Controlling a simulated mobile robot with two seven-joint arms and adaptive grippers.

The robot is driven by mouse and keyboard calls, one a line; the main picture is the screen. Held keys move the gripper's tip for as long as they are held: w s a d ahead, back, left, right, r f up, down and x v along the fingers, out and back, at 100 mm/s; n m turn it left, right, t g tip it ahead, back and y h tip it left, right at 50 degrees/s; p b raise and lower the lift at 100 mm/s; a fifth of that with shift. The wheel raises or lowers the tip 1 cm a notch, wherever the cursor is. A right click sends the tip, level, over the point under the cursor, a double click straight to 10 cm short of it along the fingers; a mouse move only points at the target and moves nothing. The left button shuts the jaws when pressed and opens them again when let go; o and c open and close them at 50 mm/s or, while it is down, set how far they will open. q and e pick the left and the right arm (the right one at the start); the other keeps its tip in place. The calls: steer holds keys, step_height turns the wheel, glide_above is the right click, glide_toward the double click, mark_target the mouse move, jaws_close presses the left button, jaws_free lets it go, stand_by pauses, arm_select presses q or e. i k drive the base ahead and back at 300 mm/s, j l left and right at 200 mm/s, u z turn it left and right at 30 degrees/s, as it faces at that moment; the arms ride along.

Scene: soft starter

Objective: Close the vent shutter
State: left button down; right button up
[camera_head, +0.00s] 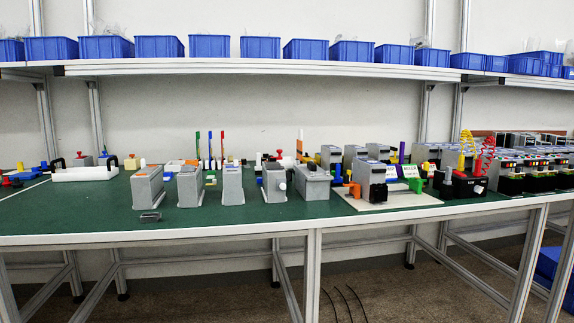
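A grey soft-starter-like unit (369,176) with a black part at its lower front stands on a cream board (415,202) right of the table's middle. Small orange and green pieces sit beside it on the board. More grey housings stand in a row to its left, among them one with a white round knob (275,182) and one with a dark top edge (313,182). I cannot make out which part is the vent shutter, or whether it is open; it is too small to tell. Neither of my grippers is in view.
The green table top (80,215) is clear at the front left, apart from a small grey piece (150,216) near the edge. Black units (467,185) with coiled cords crowd the right. A shelf (250,67) with blue bins runs above.

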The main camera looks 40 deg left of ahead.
mark_target(281, 182)
steer(key=u, duration=1.4)
